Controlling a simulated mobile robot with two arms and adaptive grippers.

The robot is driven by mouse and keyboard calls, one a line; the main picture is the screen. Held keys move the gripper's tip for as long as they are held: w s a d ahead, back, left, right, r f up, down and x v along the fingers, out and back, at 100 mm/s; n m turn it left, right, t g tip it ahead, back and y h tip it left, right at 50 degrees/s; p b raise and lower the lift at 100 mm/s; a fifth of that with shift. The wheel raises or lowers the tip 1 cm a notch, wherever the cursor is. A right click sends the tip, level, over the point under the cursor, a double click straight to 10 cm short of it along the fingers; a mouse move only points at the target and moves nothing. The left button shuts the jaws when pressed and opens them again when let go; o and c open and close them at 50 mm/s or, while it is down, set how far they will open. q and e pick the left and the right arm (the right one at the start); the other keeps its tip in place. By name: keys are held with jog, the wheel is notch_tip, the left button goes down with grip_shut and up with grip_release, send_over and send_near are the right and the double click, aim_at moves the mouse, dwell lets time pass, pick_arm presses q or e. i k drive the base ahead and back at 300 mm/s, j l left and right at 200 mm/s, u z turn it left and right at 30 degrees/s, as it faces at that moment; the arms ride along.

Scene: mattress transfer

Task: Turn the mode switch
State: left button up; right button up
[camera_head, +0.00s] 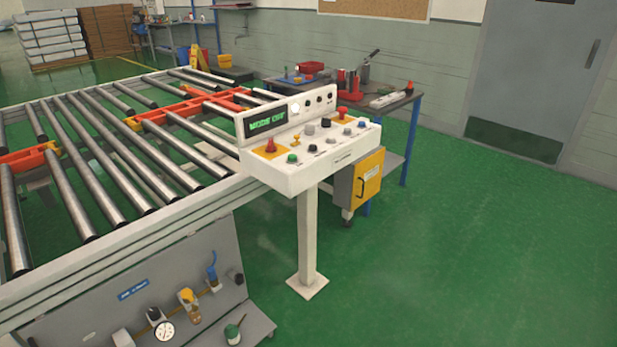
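A white control panel (318,164) stands on a white post in the middle of the camera_head view. Its dark display (267,119) shows green lettering that seems to read "MODE OFF". The sloped face carries a red button (271,146) on a yellow plate at the left, another red button (342,112) at the upper right, a green button (292,158), and several small black and grey knobs (325,123). Which knob is the mode switch is too small to tell. Neither of my grippers is in view.
A roller conveyor (110,230) fills the left, with a gauge panel (140,290) below its near side. A workbench with tools (400,101) and a yellow-fronted cabinet (367,178) stand behind the panel. The green floor (450,260) at the right and front is clear.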

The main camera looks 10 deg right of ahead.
aim_at(310, 129)
jog(key=i+l+z, duration=0.35)
jog(key=i, duration=0.2)
jog(key=i+z, duration=0.3)
jog(key=i, duration=0.3)
